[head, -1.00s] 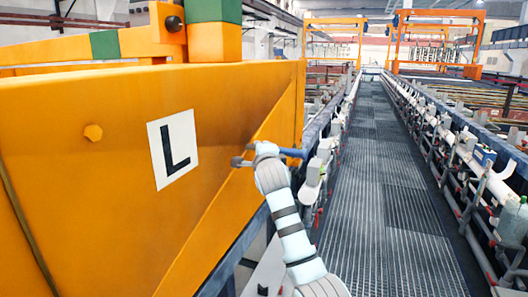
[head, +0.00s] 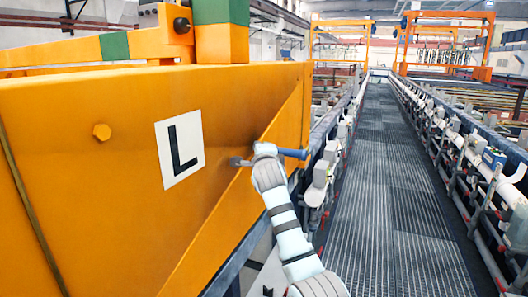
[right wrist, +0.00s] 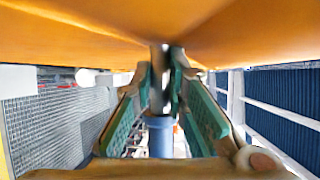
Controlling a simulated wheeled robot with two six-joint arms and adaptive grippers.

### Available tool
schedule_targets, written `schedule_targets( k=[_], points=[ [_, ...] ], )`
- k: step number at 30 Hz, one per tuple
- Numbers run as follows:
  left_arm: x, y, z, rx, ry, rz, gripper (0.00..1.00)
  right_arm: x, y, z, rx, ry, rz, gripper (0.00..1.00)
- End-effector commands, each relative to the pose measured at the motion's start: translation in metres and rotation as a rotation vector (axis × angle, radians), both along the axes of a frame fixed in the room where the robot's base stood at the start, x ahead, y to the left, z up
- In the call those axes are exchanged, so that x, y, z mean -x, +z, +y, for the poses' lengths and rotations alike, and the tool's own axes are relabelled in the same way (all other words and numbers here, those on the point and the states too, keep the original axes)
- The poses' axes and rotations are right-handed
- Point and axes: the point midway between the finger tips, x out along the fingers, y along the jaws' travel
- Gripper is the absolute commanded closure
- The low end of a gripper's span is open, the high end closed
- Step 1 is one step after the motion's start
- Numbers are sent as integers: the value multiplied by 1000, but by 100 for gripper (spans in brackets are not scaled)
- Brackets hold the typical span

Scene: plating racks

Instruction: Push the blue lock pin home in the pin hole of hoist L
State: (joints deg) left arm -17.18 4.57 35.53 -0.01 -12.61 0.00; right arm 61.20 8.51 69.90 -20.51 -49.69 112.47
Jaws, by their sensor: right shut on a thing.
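The orange hoist L (head: 80,165) fills the left of the head view, with a white plate (head: 180,148) marked L on its side. My right gripper (head: 254,158) is at the hoist's front edge, shut on the blue lock pin (head: 294,153). The pin's blue end sticks out to the right of the gripper. In the right wrist view the grey shaft (right wrist: 160,80) runs between the green finger pads towards the orange face, with the blue part (right wrist: 160,136) nearer the camera. The pin hole is hidden; I cannot tell how deep the tip is. My left gripper is not in view.
A grated walkway (head: 378,180) runs ahead to the right of the hoist, clear of objects. Rails with pipes and grey brackets line both sides. More orange hoist frames (head: 445,40) stand far back.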

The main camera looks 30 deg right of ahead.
Motion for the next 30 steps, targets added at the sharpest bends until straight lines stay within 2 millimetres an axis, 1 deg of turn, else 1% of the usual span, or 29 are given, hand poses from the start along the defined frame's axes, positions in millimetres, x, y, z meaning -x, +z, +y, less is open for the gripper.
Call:
schedule_targets(
  k=[2, 3, 7, 17, 20, 23, 30],
  points=[
    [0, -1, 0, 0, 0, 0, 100, -2, 3, 2, -1, 2, -7, 100],
    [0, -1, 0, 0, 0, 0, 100, -2, 3, 3, -1, 3, -7, 83],
    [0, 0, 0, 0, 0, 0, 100, -2, 3, 3, 0, 4, -8, 63],
    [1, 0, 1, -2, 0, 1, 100, -2, 1, 4, -3, 5, -3, 63],
    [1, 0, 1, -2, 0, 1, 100, 3, 1, 5, -3, 4, -4, 63],
    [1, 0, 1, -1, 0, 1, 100, 18, 3, 11, -2, 2, -6, 63],
    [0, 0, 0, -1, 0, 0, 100, 80, 8, 33, -4, 0, -6, 63]
  ],
)
